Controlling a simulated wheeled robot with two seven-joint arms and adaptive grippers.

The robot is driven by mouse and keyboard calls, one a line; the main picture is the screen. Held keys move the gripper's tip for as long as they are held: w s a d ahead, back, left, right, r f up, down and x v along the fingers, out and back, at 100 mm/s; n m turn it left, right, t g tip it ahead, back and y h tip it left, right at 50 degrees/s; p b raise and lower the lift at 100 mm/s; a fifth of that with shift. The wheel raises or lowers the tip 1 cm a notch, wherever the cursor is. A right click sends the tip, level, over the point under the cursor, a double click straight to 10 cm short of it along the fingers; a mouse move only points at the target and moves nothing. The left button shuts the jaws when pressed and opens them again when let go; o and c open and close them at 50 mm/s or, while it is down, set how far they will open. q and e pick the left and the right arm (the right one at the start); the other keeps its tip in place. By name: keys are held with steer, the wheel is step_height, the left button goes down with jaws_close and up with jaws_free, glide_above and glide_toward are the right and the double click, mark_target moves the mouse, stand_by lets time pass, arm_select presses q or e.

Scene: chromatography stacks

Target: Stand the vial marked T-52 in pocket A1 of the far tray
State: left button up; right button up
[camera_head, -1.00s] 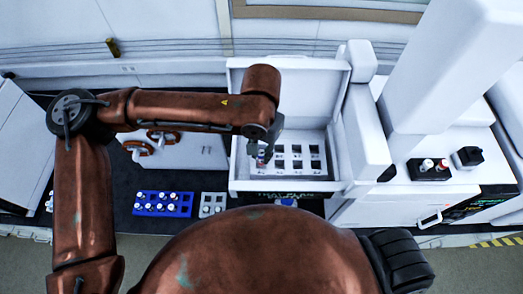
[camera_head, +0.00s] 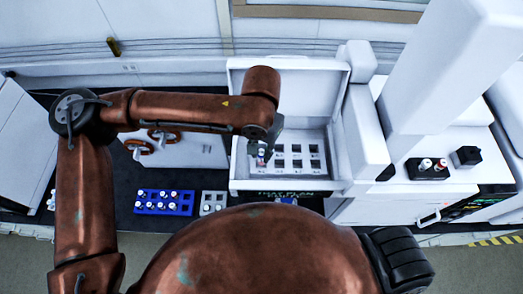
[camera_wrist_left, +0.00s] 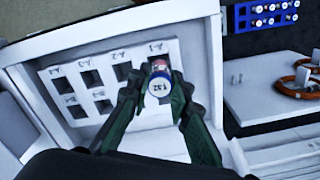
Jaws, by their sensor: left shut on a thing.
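My left gripper (camera_head: 262,150) is shut on a vial (camera_head: 261,161) at the left end of the pocketed tray (camera_head: 307,173) inside the open white drawer. In the left wrist view, the vial (camera_wrist_left: 159,88) shows a pale round cap with dark marking that looks like T-52, between the two dark green fingers (camera_wrist_left: 157,95). It covers most of the corner pocket beside the label that reads A-1. The other pockets in the tray (camera_wrist_left: 91,84) look empty. I cannot tell whether the vial's foot is inside the pocket. My right gripper is not in view.
High white drawer walls (camera_head: 240,170) surround the tray. A blue rack (camera_head: 190,206) with several vials and a small grey rack (camera_head: 222,200) stand in front on the left. A black block (camera_head: 425,174) with vials sits on the machine at right.

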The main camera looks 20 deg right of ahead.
arm_select(q)
steer(key=shift+f+b, duration=0.4)
steer(key=shift+f, duration=0.8)
steer(key=shift+f, duration=0.1)
steer(key=shift+f, duration=0.55)
steer(key=o, duration=1)
steer(key=o, duration=0.4)
